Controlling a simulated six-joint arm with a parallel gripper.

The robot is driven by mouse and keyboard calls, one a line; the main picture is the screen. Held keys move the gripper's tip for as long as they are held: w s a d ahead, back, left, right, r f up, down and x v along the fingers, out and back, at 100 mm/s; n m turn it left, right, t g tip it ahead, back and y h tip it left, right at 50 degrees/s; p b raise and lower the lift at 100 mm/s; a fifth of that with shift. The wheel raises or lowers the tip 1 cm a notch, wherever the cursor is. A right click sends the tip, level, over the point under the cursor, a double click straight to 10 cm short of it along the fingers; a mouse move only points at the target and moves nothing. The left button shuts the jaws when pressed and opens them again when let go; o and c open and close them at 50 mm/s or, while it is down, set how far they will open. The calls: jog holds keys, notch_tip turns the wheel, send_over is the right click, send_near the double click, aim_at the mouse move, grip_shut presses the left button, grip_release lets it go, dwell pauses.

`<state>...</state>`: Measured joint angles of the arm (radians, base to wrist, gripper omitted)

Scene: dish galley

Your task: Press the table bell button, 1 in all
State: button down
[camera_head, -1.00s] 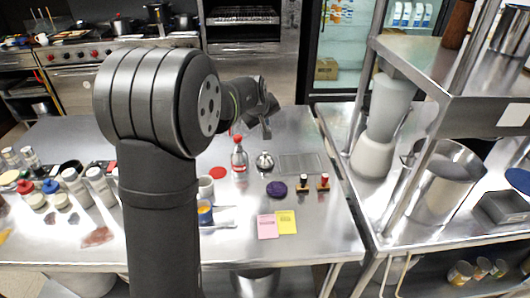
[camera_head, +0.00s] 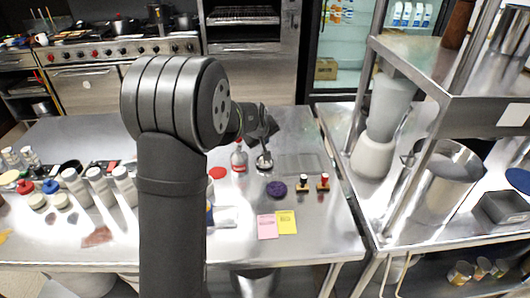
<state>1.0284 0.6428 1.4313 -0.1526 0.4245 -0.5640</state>
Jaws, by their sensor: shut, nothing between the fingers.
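The table bell (camera_head: 264,164), a small silver dome on a dark base, stands on the steel table, right of a red-capped bottle. My gripper (camera_head: 264,146) is shut and empty, its fingertips pointing down directly over the bell in this view. The dark fingers cover the top of the bell, so its button is hidden. I cannot tell whether the fingertips touch it.
The red-capped bottle (camera_head: 239,158) stands close to the left of the bell. A purple round item (camera_head: 276,189) lies in front, with two small stamps (camera_head: 322,183) to its right. A shallow grey tray (camera_head: 301,164) lies right of the bell. Pink (camera_head: 267,226) and yellow notes (camera_head: 286,222) lie nearer.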

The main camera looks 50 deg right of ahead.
jog(key=shift+f, duration=0.75)
jog(key=shift+f, duration=0.15)
dwell(1.4)
jog(key=shift+f, duration=0.25)
jog(key=shift+f, duration=0.55)
dwell(0.7)
jog(key=shift+r, duration=0.95)
jog(key=shift+r, duration=0.1)
jog(key=shift+r, duration=2.45)
